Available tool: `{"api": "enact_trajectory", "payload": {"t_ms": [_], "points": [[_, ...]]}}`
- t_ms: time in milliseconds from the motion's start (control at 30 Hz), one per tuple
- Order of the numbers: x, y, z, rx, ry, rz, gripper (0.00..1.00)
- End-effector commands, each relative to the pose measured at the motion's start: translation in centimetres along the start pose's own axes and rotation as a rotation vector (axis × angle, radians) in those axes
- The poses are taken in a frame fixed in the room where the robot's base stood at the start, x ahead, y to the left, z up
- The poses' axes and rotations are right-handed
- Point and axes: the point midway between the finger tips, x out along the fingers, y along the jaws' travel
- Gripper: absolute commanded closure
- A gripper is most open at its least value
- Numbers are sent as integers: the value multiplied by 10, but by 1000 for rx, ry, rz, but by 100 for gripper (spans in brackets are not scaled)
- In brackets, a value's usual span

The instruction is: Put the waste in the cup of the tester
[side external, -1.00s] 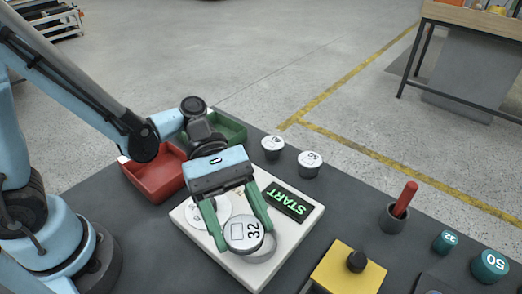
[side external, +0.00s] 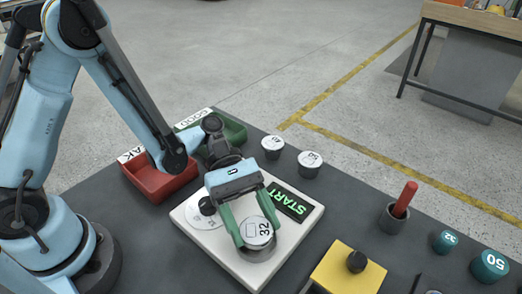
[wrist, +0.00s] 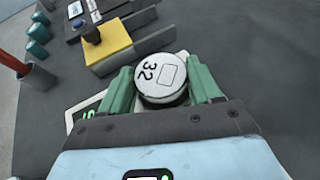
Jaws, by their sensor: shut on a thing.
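The waste (side external: 256,231) is a round grey-white piece marked 32. My gripper (side external: 250,232) is shut on it with two green fingers. The wrist view also shows the waste (wrist: 160,78) between the fingers, its marked face toward the camera. The tester (side external: 213,239) is a white slab with a lit START panel (side external: 290,202), a dial and a dark knob (side external: 207,206). Its round grey cup (side external: 260,254) shows only in part below the waste, which hides the rest. I cannot tell whether the waste touches the cup.
A red tray (side external: 160,181) and a green tray (side external: 234,132) lie behind the tester. Two grey-white pieces (side external: 273,147) stand at the back edge. A yellow block with a black knob (side external: 347,272), a holder with a red stick (side external: 402,205) and teal pieces (side external: 489,266) are at right.

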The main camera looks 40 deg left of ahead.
Motion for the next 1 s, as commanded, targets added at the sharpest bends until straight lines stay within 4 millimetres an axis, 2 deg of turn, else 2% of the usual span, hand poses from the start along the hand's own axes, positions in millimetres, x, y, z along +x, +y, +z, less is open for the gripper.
{"api": "enact_trajectory", "payload": {"t_ms": [200, 233, 367, 733, 1000], "points": [[0, 0, 0, 0, -1, 0, 81], [0, 0, 0, 0, 0, 0, 33], [0, 0, 0, 0, 0, 0, 13], [-5, 0, 0, -1, 0, 1, 12], [-46, 0, 0, -2, 1, 4, 12]]}}
